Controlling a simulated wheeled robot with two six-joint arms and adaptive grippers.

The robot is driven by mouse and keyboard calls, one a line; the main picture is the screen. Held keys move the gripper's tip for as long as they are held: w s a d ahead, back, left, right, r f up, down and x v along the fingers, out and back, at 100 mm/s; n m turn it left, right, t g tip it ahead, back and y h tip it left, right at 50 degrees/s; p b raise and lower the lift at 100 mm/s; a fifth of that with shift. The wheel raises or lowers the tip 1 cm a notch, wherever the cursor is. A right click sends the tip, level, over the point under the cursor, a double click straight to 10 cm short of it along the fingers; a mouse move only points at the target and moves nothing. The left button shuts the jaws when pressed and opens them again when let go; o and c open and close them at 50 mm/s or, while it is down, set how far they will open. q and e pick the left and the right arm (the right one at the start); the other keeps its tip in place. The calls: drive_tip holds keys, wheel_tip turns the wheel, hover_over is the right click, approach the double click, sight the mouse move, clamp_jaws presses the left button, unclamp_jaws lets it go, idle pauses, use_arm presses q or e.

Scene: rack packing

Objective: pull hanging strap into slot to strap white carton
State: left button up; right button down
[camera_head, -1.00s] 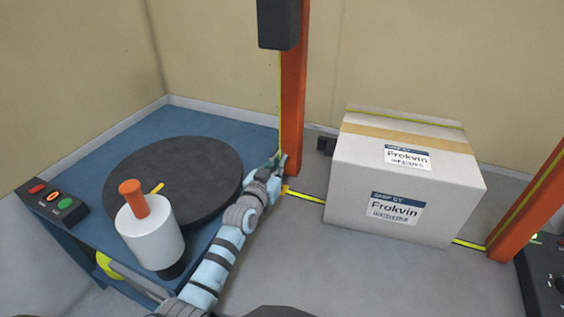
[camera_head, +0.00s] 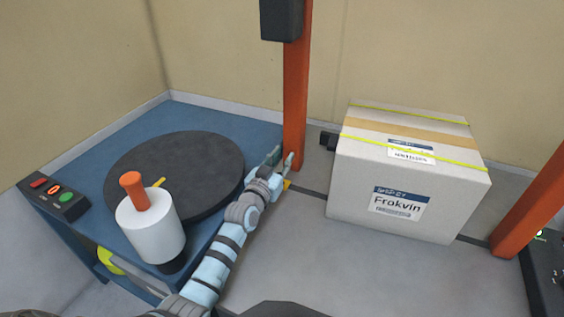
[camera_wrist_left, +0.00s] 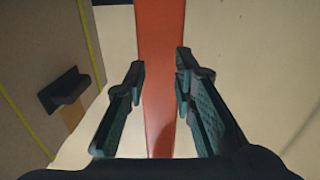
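The white carton (camera_head: 350,190) stands on the grey surface between two orange posts, with Frokvin labels on its front and top. Two yellow straps cross its top, one near the back (camera_head: 400,112) and one nearer the front (camera_head: 440,161). Both also show on the carton in the left wrist view (camera_wrist_left: 92,50). No strap hangs along the left orange post (camera_head: 296,90). My left gripper (camera_head: 282,157) is at the foot of that post, left of the carton. Its fingers are apart and empty in the wrist view (camera_wrist_left: 160,75), with the post behind them. My right gripper is not in view.
A black block (camera_head: 328,141) sits at the carton's left side. On the left, a blue table (camera_head: 190,118) bears a dark turntable (camera_head: 205,155) and a white cylinder with an orange handle (camera_head: 152,230). A button box (camera_head: 53,197) is at its left edge. The right orange post (camera_head: 530,205) is beside the carton.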

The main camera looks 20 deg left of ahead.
use_arm(q)
drive_tip(key=s, duration=1.2)
drive_tip(key=shift+a, duration=0.15)
